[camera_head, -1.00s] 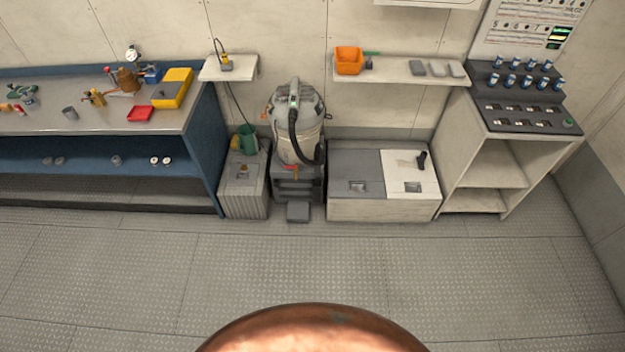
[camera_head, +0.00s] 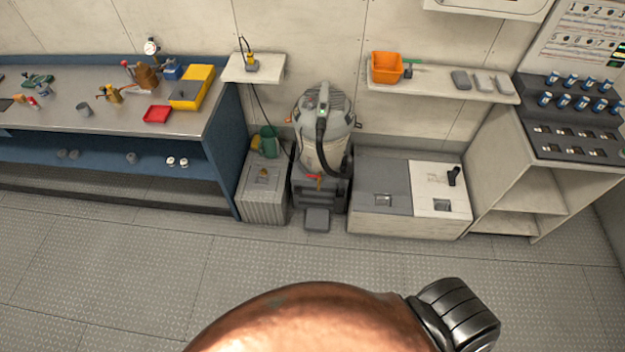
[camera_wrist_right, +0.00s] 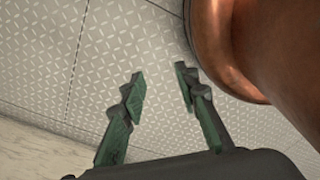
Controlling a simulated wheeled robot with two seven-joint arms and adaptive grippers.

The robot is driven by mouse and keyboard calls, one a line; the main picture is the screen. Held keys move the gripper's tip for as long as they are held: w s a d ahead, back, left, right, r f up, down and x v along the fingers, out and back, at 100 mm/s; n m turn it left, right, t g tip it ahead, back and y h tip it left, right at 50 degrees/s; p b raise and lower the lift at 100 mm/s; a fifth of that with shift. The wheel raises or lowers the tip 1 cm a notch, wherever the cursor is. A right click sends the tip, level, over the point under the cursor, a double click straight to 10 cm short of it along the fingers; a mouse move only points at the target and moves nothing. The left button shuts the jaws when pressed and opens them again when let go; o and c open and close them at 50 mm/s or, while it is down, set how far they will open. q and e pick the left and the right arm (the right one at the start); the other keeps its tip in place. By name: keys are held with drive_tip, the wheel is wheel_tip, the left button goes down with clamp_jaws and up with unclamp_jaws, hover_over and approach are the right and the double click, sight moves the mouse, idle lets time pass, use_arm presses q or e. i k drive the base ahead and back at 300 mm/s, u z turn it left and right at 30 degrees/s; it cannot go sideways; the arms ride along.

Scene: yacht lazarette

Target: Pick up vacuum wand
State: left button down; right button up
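A grey and cream vacuum cleaner (camera_head: 318,140) stands against the back wall in the head view, with a black hose (camera_head: 322,145) down its front. A small black handle-shaped piece (camera_head: 453,176) stands on the white lid of the low locker to its right; I cannot tell whether it is the vacuum wand. No long wand shows clearly. My right gripper (camera_wrist_right: 160,82) is open and empty in the right wrist view, its green-padded fingers apart above the patterned floor. It is well away from the vacuum. My left gripper is not in view.
A blue workbench (camera_head: 225,130) with tools stands left of the vacuum. A ribbed grey bin (camera_head: 262,200) and the low locker (camera_head: 405,222) flank it. A wall shelf (camera_head: 430,88) holds an orange bin (camera_head: 386,68). The floor (camera_head: 290,250) in front is clear.

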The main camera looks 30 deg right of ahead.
sight(341, 182)
drive_tip(key=u, duration=0.05)
drive_tip(key=i, duration=0.75)
drive_tip(key=z, duration=0.75)
drive_tip(key=i, duration=0.5)
drive_tip(key=z, duration=0.5)
